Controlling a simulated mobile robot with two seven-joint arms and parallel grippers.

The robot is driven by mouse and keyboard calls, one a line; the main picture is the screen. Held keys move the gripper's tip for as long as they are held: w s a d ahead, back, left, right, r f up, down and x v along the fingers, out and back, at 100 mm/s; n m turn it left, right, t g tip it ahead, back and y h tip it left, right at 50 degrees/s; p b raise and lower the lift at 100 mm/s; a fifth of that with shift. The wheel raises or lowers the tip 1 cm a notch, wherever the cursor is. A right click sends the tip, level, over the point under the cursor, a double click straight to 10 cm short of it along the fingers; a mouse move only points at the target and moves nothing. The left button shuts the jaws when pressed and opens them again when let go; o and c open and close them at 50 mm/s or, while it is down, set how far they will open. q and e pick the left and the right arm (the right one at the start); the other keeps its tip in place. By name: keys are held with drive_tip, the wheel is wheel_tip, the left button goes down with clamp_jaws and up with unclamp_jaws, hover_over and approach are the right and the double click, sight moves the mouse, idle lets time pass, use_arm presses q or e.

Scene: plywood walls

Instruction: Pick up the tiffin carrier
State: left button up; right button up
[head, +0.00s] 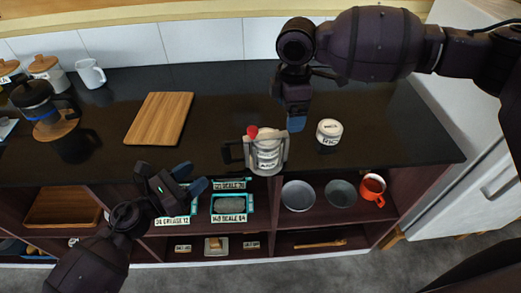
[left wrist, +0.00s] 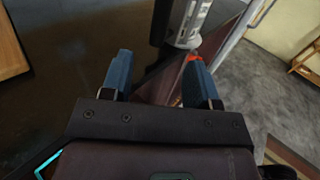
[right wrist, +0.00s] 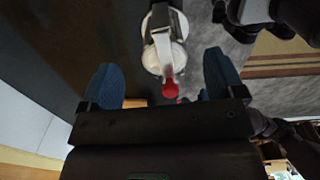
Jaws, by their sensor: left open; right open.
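The tiffin carrier (head: 267,152) is a white stacked container in a grey frame with a red part on top and a dark side handle. It stands upright near the counter's front edge in the head view. It also shows in the left wrist view (left wrist: 187,25) and at the top of the right wrist view (right wrist: 164,45). My right gripper (head: 296,125) is open and empty, behind and a little right of the carrier; its blue fingers (right wrist: 165,80) point toward it. My left gripper (head: 188,180) is open and empty, in front of the counter edge, left of the carrier.
A small white jar (head: 329,132) stands right of the carrier. A wooden board (head: 159,118) lies to the left, with a French press (head: 36,102) and mug (head: 90,73) beyond. Shelves below hold bowls (head: 298,196) and an orange mug (head: 373,188).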

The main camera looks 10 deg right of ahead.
sight(227, 153)
use_arm(q)
drive_tip(key=shift+a, duration=0.1)
use_arm(e)
drive_tip(key=shift+a, duration=0.15)
use_arm(q)
drive_tip(key=x, duration=1.1)
use_arm(e)
wheel_tip(227, 153, down, 11)
drive_tip(key=shift+r, duration=0.1)
use_arm(q)
clamp_jaws()
use_arm(e)
drive_tip(key=c, duration=1.1)
